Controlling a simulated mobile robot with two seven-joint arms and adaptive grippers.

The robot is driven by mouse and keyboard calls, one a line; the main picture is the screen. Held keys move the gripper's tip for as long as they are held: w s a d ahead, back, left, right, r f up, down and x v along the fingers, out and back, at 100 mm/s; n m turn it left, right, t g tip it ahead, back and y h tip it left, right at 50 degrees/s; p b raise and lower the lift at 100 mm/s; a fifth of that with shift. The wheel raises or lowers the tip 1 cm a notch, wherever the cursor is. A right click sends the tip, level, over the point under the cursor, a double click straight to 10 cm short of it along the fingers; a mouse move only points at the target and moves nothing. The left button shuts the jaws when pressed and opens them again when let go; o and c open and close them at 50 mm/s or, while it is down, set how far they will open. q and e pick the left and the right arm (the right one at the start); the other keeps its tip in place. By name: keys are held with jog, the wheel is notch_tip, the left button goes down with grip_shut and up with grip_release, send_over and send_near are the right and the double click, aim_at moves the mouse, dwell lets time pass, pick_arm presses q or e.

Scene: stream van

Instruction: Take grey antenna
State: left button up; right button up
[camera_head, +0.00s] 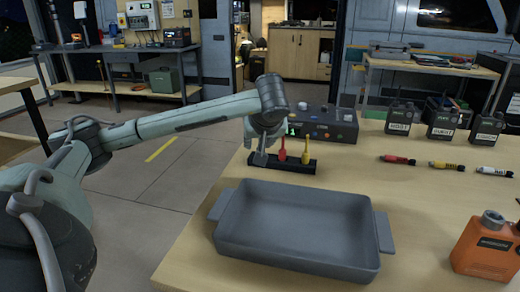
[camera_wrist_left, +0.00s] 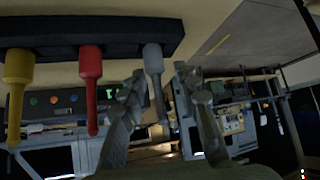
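The grey antenna (camera_head: 260,158) stands at the left end of a black rack (camera_head: 297,168) on the table. Its grey shaft also shows in the left wrist view (camera_wrist_left: 154,62). The red antenna (camera_head: 282,149) and the yellow antenna (camera_head: 306,149) stand to its right in the same rack. My left gripper (camera_head: 262,143) is at the grey antenna. In the left wrist view its fingers (camera_wrist_left: 160,74) are apart, one on each side of the grey antenna, with small gaps visible. My right gripper is not in view.
A grey tray (camera_head: 300,195) lies in front of the rack. A control box (camera_head: 325,125) with buttons stands behind it. Several labelled radios (camera_head: 400,117), marker-like sticks (camera_head: 397,159) and an orange canister (camera_head: 484,250) are on the right. The table's left edge is near the rack.

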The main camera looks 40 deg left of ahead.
pick_arm(q)
jog(key=shift+w+a+f, duration=0.3)
jog(key=shift+a+f, duration=0.05)
jog(key=shift+f, duration=0.05)
grip_shut()
